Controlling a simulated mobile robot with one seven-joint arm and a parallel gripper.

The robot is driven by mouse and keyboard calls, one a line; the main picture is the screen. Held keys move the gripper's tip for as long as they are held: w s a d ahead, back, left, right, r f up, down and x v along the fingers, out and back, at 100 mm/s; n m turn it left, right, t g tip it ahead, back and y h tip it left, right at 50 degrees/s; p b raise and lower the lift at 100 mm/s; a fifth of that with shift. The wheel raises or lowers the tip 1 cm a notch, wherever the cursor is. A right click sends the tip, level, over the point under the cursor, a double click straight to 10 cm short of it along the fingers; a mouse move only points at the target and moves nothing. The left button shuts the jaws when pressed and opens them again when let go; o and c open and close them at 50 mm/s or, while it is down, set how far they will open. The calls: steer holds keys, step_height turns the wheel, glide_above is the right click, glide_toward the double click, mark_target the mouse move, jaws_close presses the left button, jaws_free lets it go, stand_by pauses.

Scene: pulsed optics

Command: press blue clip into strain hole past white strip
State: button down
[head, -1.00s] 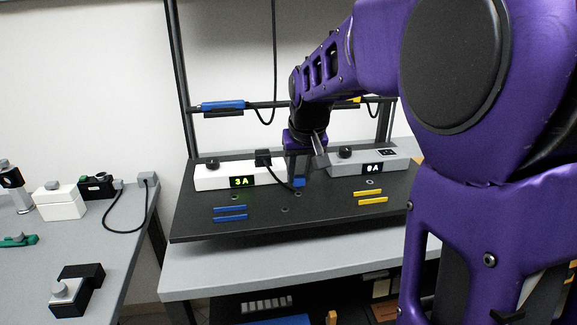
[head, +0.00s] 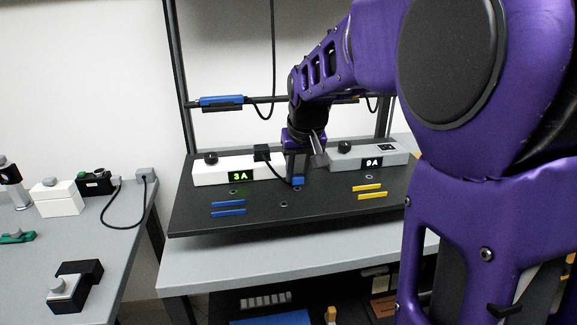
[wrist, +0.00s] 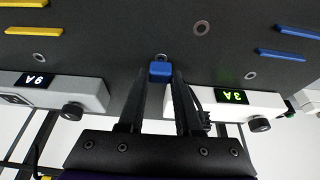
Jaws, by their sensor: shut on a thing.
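My gripper (wrist: 160,78) is shut on the blue clip (wrist: 160,70), a small blue block between the two black fingertips. In the head view the clip (head: 298,182) is low over the black board, behind the front holes. A ringed hole (wrist: 160,57) shows partly right beside the clip in the wrist view; the clip covers the rest. I cannot tell whether the clip touches the board. The white strip (head: 210,172) with a green 3A display lies to the left in the head view. A black cable runs from its plug toward the clip.
A grey strip (head: 365,157) marked 9A stands right of my gripper. Blue bars (head: 228,208) and yellow bars (head: 370,192) lie on the board (head: 330,215). Another hole (head: 284,204) is in front. A side bench (head: 60,240) at the left holds several devices.

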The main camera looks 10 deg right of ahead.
steer(key=shift+f, duration=0.5)
steer(key=shift+f, duration=0.3)
steer(key=c, duration=0.5)
jaws_free()
